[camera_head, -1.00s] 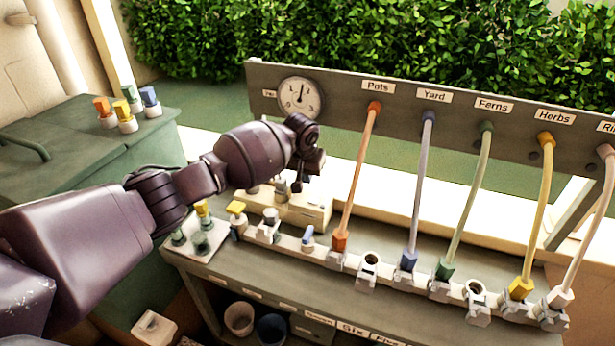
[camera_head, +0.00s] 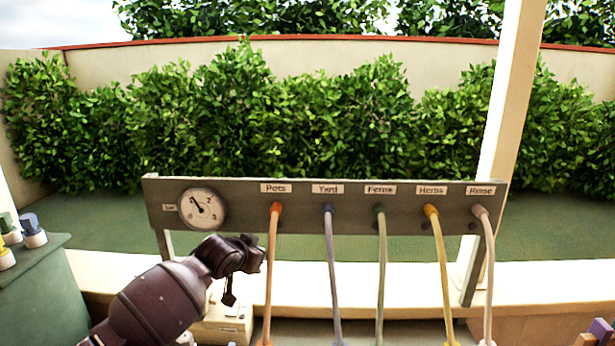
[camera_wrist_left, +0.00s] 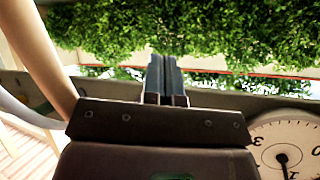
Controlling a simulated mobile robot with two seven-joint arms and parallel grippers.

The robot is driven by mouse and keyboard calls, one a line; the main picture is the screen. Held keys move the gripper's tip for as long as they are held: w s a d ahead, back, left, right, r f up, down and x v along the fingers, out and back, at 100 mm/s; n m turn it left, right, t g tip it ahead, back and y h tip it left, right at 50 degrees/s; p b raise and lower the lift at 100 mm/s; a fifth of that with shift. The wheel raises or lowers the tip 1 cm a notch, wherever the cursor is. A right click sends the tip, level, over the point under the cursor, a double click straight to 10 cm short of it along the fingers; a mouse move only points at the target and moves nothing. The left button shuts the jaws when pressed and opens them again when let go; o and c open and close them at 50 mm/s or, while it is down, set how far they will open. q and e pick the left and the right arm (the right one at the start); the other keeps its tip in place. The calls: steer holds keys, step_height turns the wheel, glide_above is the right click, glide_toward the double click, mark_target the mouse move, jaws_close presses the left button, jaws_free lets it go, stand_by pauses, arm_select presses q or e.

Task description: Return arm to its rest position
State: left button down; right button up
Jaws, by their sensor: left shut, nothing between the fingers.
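My left arm comes in from the lower left of the head view. Its dark purple gripper end (camera_head: 246,258) is in front of the panel, below and right of the round gauge (camera_head: 202,209) and just left of the orange Pots hose (camera_head: 272,275). In the left wrist view, the two narrow fingers of my left gripper (camera_wrist_left: 165,72) are together with nothing between them, pointing toward the hedge. The gauge (camera_wrist_left: 288,150) is at lower right there, and an orange-brown hose (camera_wrist_left: 42,60) passes close on the left. My right gripper is not in view.
The labelled panel (camera_head: 343,222) holds several coloured hoses, including blue (camera_head: 329,275), green (camera_head: 381,275), yellow (camera_head: 440,275) and pale pink (camera_head: 488,275). A green cabinet (camera_head: 45,300) with capped fittings is at left. A pale post (camera_head: 512,110) stands at right.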

arm_select(q)
steer(key=s+a+f+n+y+b, duration=0.1)
steer(key=s+a+f+n, duration=0.1)
steer(key=s+a+f, duration=0.3)
steer(key=s+a+f+n+y, duration=0.1)
steer(key=s+a+f, duration=0.4)
steer(key=s+f, duration=0.7)
steer(key=s+a+f+n+y+b, duration=0.1)
steer(key=s+a+f, duration=0.4)
steer(key=s, duration=2)
step_height(320, 180, down, 5)
steer(key=shift+s+r+n+t+y+b, duration=0.15)
steer(key=shift+s+n+t+y+b, duration=0.2)
steer(key=shift+n+y, duration=0.4)
